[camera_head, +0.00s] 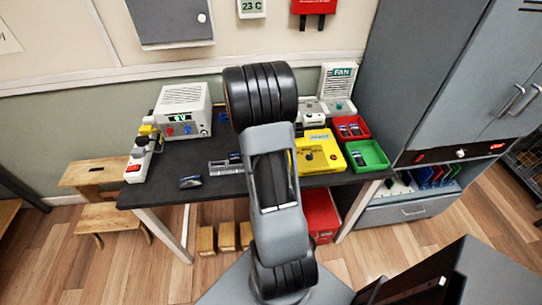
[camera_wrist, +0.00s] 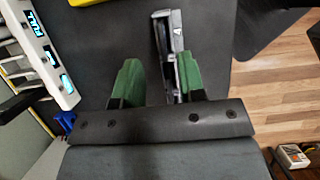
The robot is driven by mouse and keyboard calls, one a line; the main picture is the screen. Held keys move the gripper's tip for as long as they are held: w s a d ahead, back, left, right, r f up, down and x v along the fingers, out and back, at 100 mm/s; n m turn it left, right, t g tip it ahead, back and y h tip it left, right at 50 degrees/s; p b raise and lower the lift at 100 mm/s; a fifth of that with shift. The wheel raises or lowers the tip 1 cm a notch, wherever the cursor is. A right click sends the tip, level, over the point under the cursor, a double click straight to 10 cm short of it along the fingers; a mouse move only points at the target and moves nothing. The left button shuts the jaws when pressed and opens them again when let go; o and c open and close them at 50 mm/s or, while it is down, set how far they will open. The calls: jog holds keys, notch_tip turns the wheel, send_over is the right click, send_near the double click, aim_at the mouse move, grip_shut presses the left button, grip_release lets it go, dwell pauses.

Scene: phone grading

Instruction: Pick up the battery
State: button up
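My gripper (camera_wrist: 159,80) shows in the wrist view with two green-padded fingers held apart. The gap between them shows only dark tabletop along its left part. A slim grey and dark holder (camera_wrist: 163,28) lies lengthwise ahead of and beside the right finger, which partly covers it. It seems to be the grey holder (camera_head: 226,167) near the table's front in the head view, with a small dark blue piece (camera_head: 235,157) behind it. I cannot tell for sure which piece is the battery. In the head view my arm hides the gripper.
A white device with lit "FULL" displays (camera_wrist: 48,55) stands left of the fingers. A dark small object (camera_head: 190,182) lies on the dark table (camera_head: 165,193). A yellow case (camera_head: 317,152), red bin (camera_head: 351,128) and green bin (camera_head: 367,155) stand right. The table's front edge is near.

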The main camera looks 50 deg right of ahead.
jog(key=shift+p+x, duration=0.3)
jog(key=shift+x, duration=2.55)
jog(key=shift+a, duration=0.15)
jog(key=shift+c, duration=0.5)
grip_shut()
